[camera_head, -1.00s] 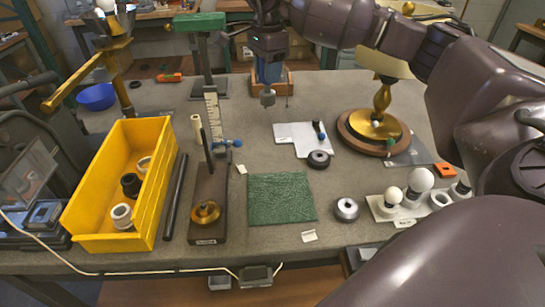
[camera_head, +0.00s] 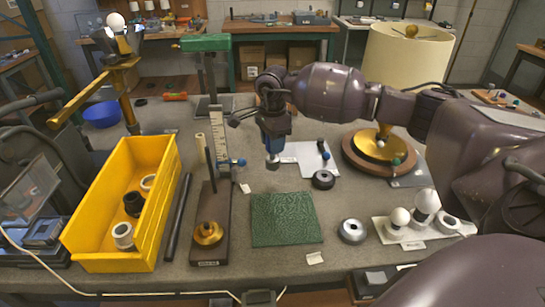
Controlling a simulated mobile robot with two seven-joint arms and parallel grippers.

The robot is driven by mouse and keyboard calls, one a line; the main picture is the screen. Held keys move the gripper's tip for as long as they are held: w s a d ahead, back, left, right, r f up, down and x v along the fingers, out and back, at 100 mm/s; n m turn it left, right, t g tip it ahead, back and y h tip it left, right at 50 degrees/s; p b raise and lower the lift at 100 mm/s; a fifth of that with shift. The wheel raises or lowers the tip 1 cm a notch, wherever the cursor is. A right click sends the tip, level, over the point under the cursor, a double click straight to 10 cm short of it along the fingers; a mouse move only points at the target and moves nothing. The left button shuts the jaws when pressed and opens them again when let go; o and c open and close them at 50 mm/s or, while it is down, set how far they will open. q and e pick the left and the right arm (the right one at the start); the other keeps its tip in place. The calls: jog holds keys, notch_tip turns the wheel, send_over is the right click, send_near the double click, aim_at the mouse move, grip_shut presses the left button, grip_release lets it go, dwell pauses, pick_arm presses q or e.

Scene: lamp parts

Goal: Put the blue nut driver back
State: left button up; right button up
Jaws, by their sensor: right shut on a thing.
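My right gripper (camera_head: 273,138) points down over the middle of the bench, shut on the blue nut driver (camera_head: 272,147). My left gripper is not in view.
A dark stand with a white scale (camera_head: 216,130) rises to the left. A yellow bin (camera_head: 88,215) holds several rings. A lamp with a cream shade (camera_head: 405,58) stands right, near my arm. A black ring (camera_head: 323,180) lies at the plate. The green mat is clear.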

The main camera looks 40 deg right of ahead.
aim_at(273, 158)
notch_tip(273, 158, down, 5)
jog(key=shift+f, duration=0.1)
dwell(0.3)
jog(key=shift+f, duration=0.15)
jog(key=o, duration=1)
notch_tip(273, 158, up, 12)
jog(key=shift+r, duration=0.2)
dwell(0.3)
